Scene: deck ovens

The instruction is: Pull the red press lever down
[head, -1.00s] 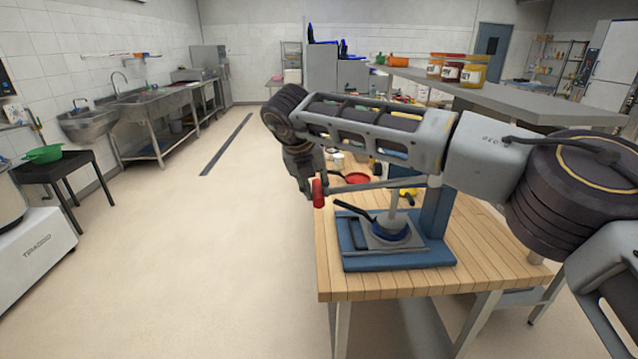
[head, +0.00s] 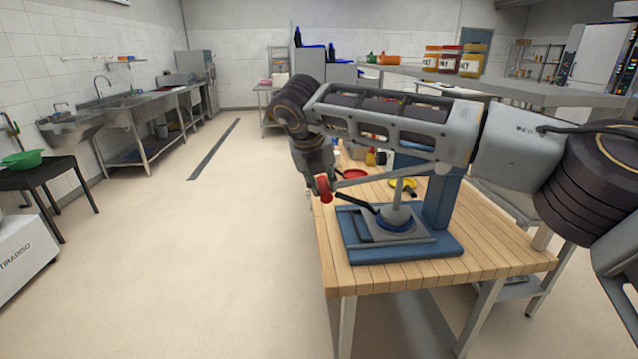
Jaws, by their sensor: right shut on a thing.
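The press has a blue base (head: 440,252) and a blue column (head: 443,200) and stands on a wooden-topped table. Its lever is a grey bar (head: 375,178) that ends in a red handle (head: 324,188) at the table's left side. The bar slopes slightly down toward the red handle. My right gripper (head: 318,182) is shut on the red handle, coming from above and behind it. My right arm hides the top of the press. My left gripper is not in view.
The wooden table (head: 480,255) has several items behind the press, among them a red dish (head: 354,174) and a yellow item (head: 403,184). A grey shelf with jars (head: 471,60) stands behind my arm. The floor to the left is open.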

